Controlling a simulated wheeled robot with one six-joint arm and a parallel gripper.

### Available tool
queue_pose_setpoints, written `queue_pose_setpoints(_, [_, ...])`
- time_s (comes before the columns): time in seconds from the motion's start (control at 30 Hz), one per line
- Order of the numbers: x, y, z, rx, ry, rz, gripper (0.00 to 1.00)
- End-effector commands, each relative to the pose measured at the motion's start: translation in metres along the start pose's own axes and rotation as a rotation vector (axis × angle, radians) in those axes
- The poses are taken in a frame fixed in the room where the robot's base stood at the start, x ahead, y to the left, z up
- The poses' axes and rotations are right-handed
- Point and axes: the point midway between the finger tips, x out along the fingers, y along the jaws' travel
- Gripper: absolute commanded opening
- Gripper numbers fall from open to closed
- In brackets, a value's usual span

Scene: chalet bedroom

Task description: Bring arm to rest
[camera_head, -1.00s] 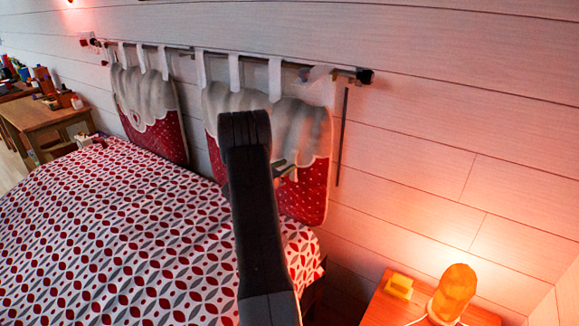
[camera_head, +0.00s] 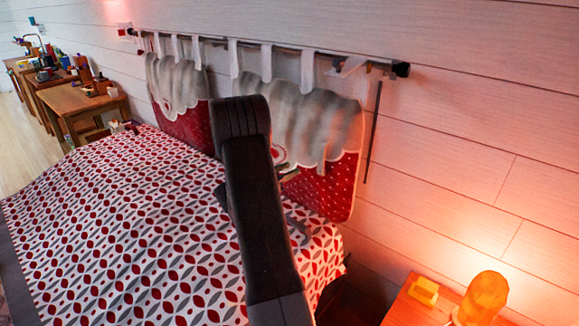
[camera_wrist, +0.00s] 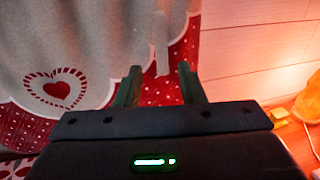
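My dark arm (camera_head: 255,200) stands raised in the middle of the head view, in front of the bed and its hanging headboard cushions. My gripper (camera_wrist: 158,75) shows in the wrist view with its two fingers apart and nothing between them. It faces the grey and red headboard cushion (camera_wrist: 90,50), which bears a red heart. In the head view the gripper is mostly hidden behind the arm.
A bed (camera_head: 120,220) with a red and grey patterned cover fills the left. A nightstand (camera_head: 415,312) with a glowing orange lamp (camera_head: 484,298) and a yellow block (camera_head: 424,291) is at lower right. Wooden tables (camera_head: 80,100) stand far left, beside open floor (camera_head: 30,140).

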Motion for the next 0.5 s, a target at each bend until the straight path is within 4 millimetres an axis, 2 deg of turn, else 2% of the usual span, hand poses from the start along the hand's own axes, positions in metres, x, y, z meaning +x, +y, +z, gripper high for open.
queue_pose_setpoints(0.17, [0.012, -0.001, 0.001, 0.000, 0.000, -0.003, 0.36])
queue_pose_setpoints(0.5, [0.076, -0.001, 0.002, 0.000, 0.000, -0.005, 0.36])
